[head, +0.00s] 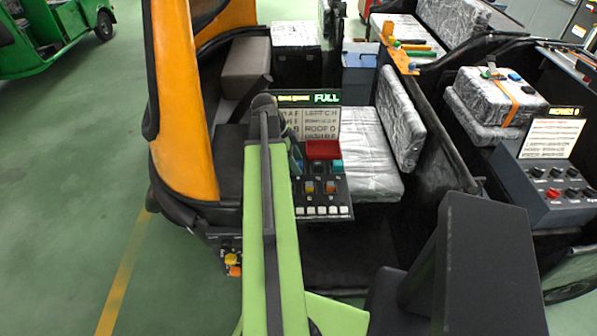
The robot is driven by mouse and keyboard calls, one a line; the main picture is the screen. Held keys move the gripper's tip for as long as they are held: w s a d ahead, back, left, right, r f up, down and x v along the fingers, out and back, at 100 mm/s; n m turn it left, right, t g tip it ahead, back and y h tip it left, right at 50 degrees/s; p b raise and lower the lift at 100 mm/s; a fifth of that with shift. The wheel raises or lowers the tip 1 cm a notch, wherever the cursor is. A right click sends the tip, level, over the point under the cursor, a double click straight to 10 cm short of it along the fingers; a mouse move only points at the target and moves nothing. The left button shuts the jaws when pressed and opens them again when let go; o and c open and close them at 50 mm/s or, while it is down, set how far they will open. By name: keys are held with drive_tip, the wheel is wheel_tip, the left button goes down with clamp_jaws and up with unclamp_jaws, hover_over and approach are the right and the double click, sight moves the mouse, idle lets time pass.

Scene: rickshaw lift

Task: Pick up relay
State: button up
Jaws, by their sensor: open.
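No part is clearly marked as the relay, and I cannot tell which one it is. A dark sloping panel (321,211) inside the near rickshaw carries several small block-shaped parts. Among them are an orange-topped block (309,187), a second similar block (330,187) and a teal block (336,167). A red bin (322,149) sits at the panel's upper edge. My green arm stretches up the middle of the picture and covers the panel's left side. I cannot make out my gripper's fingers; they seem hidden behind my arm.
A sign board (320,122) reading FULL stands behind the panel. A silver-covered seat (365,150) is to its right. The orange body (183,100) of the rickshaw rises at left. A grey button console (555,190) is at right. Green floor (70,180) is open at left.

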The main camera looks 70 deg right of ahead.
clamp_jaws()
drive_tip(key=shift+r, duration=0.1)
